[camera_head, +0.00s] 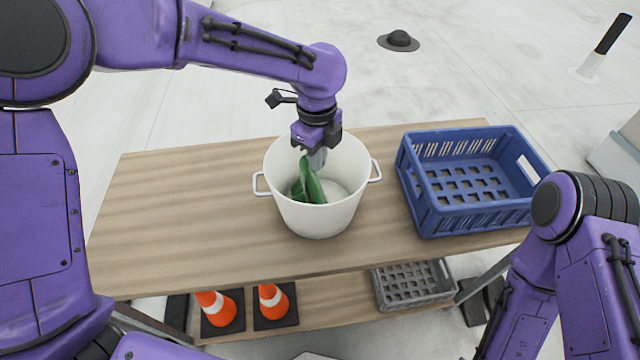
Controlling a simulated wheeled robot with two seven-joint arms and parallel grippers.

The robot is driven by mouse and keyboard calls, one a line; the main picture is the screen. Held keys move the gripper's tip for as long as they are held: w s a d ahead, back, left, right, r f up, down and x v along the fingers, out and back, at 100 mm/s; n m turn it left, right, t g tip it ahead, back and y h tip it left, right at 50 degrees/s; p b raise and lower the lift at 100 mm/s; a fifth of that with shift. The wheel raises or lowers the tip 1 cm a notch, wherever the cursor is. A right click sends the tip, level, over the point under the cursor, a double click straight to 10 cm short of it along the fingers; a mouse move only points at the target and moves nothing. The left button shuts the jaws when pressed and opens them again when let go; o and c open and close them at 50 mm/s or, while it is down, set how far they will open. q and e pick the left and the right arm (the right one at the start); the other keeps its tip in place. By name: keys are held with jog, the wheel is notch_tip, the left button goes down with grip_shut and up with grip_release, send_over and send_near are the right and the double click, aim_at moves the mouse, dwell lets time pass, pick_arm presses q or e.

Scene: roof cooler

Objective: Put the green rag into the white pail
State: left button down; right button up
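The white pail (322,217) stands upright on the wooden table, with a handle on each side. The green rag (311,183) is inside the pail, toward its left side, with its upper end reaching up to my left gripper. My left gripper (316,160) points down into the pail's mouth from above. Its fingertips are at the top of the rag and look closed on it, though the rag and the gripper body partly hide them. My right arm is at the lower right, and its gripper is out of view.
A blue crate (432,222), empty, stands on the table (180,215) to the right of the pail. The table's left part is clear. A grey crate (412,303) and two orange-and-white cones (217,307) sit on the lower shelf.

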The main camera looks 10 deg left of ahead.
pick_arm(q)
grip_release()
notch_tip(320, 180, up, 6)
jog(key=p, duration=0.6)
jog(key=shift+s+f+p, duration=0.1)
jog(key=shift+f+p, duration=0.15)
jog(key=shift+p, duration=0.05)
dwell(0.3)
